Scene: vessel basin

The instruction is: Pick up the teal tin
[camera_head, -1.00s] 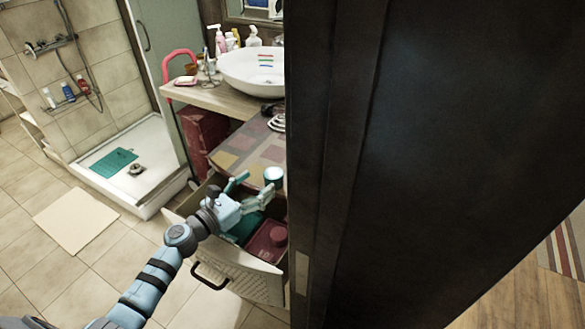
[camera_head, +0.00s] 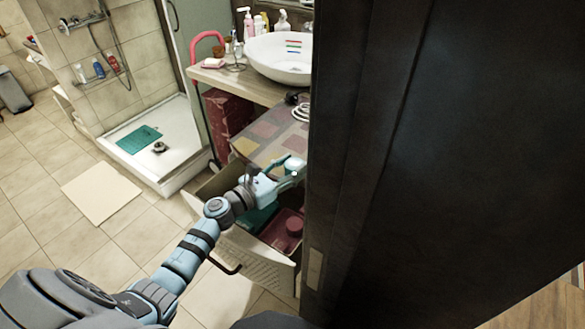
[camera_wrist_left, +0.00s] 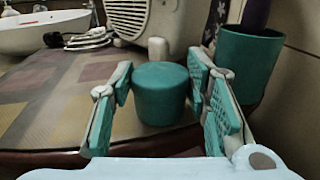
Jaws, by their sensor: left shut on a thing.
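The teal tin (camera_wrist_left: 162,98) is a short round tin, upright between the fingers of my left gripper in the left wrist view. It appears to stand on the patterned counter top (camera_wrist_left: 50,100). My left gripper (camera_wrist_left: 160,82) is shut on the tin, with one teal-padded finger on each side. In the head view my left gripper (camera_head: 286,172) is at the counter's front edge, beside the dark panel, and largely covers the tin there. My right gripper is not in view.
A dark tall panel (camera_head: 440,150) fills the right. Below the arm, an open drawer (camera_head: 255,262) holds a dark red container (camera_head: 290,228). A teal cup (camera_wrist_left: 246,62) with a purple item stands right of the tin; a beige appliance (camera_wrist_left: 150,20) is behind. A white basin (camera_head: 280,58) is farther back.

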